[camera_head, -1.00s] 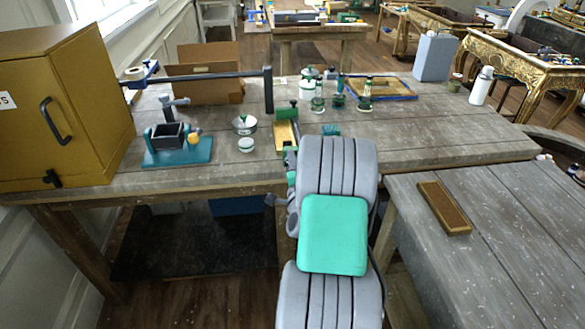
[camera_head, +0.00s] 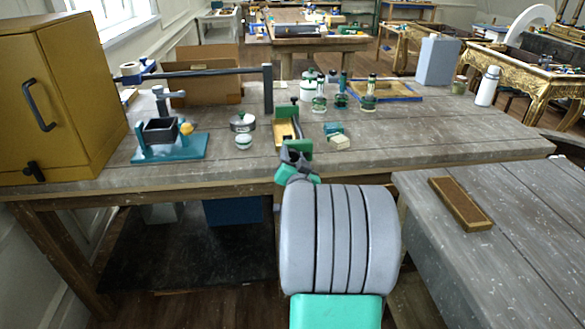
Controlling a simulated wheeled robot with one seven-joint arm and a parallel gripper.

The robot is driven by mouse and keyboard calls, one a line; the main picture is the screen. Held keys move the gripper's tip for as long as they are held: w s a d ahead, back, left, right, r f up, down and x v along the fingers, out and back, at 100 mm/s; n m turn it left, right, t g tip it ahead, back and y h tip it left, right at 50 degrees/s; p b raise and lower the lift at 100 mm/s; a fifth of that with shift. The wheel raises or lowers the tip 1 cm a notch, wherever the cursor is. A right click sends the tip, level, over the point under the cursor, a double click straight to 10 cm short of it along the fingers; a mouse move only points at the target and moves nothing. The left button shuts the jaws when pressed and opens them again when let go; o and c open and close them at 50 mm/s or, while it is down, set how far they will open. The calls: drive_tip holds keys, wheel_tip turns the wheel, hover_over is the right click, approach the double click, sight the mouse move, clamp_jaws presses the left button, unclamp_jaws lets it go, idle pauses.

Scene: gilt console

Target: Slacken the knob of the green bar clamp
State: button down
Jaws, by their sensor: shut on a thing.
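The green bar clamp (camera_head: 299,145) lies on the workbench around a yellowish wooden piece (camera_head: 285,131), with one green jaw at the far end and one at the near end, by the bench's front edge. My gripper (camera_head: 295,155) is at the clamp's near end, touching it, and is shut on what appears to be the knob. The knob itself is hidden by the gripper's dark fingers. My grey arm reaches up to it from the front.
A teal vise-like stand (camera_head: 170,147) and a round tin (camera_head: 243,122) stand left of the clamp. A dark post (camera_head: 268,90) with a long bar rises behind left.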

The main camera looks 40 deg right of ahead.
drive_tip(key=n+b, duration=0.4)
drive_tip(key=b, duration=0.2)
drive_tip(key=shift+w+f+n, duration=0.1)
drive_tip(key=shift+n, duration=0.2)
drive_tip(key=n+b, duration=0.3)
drive_tip(key=b, duration=0.2)
drive_tip(key=shift+a+n, duration=0.1)
drive_tip(key=shift+n, duration=0.2)
drive_tip(key=n+b, duration=0.4)
drive_tip(key=b, duration=0.1)
drive_tip(key=shift+r+n+b, duration=0.2)
drive_tip(key=shift+n+b, duration=0.7)
drive_tip(key=shift+b, duration=0.15)
